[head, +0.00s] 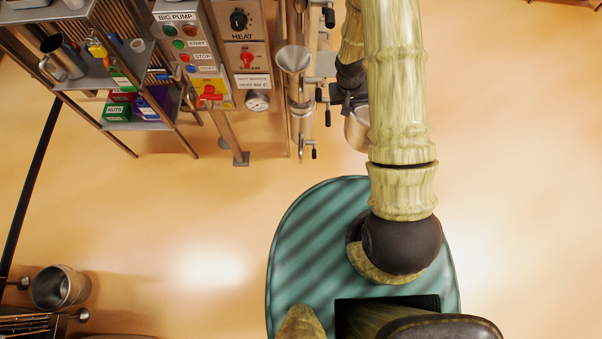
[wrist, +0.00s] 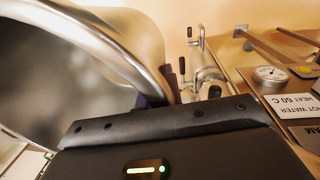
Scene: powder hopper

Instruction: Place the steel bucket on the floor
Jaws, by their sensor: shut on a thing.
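A steel bucket (head: 356,132) hangs at my gripper (head: 349,101), mostly hidden behind my arm in the head view. In the wrist view the bucket (wrist: 60,85) fills the left side, with its wide mouth and shiny rim close to the camera. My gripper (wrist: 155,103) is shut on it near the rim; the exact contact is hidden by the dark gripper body. The tan floor (head: 205,215) lies below. I cannot tell the bucket's exact height above it.
A control panel (head: 247,50) and a steel funnel with pipes and valve handles (head: 293,60) stand left of the bucket. A shelf (head: 130,112) with a jug and boxes is at upper left. Another metal pot (head: 60,287) is at lower left. Open floor lies between.

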